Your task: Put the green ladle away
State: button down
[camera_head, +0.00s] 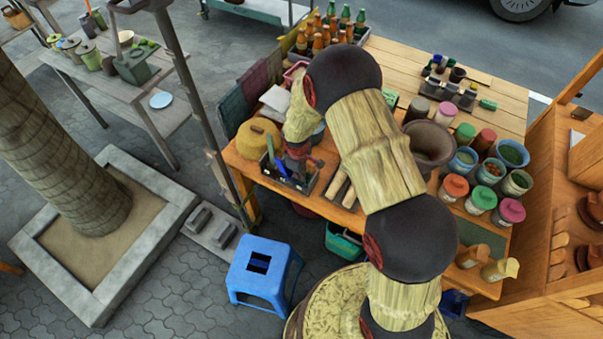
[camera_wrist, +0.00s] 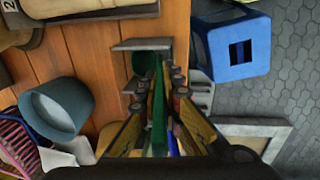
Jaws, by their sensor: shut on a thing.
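My gripper (camera_wrist: 157,92) is shut on the green ladle (camera_wrist: 159,118), whose long green handle shows between the two fingers in the wrist view. A darker green rounded part (camera_wrist: 146,64) shows just beyond the fingertips. A grey open-topped caddy (camera_wrist: 143,45) lies under and around the fingertips, near the table's edge. In the head view the caddy (camera_head: 308,186) stands at the table's front left, with my gripper (camera_head: 292,160) over it. Blue and other upright utensils show beside the ladle. I cannot tell how deep the ladle sits in the caddy.
A blue stool (camera_head: 262,272) stands on the paving below the table. A dark mortar (camera_head: 431,143) and several lidded tubs stand to the right on the table. A yellow-brown rounded container (camera_head: 258,138) is left of the caddy. A grey-blue cup (camera_wrist: 57,107) stands nearby.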

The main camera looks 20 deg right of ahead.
jog(key=c, duration=1.9)
grip_release()
jog(key=shift+s+a+r, duration=0.15)
jog(key=shift+r, duration=1.2)
jog(key=shift+s+a+r, duration=0.1)
jog(key=shift+s+r, duration=0.05)
jog(key=shift+r, duration=1.15)
jog(key=shift+s+a+r, duration=0.15)
jog(key=shift+r, duration=1.2)
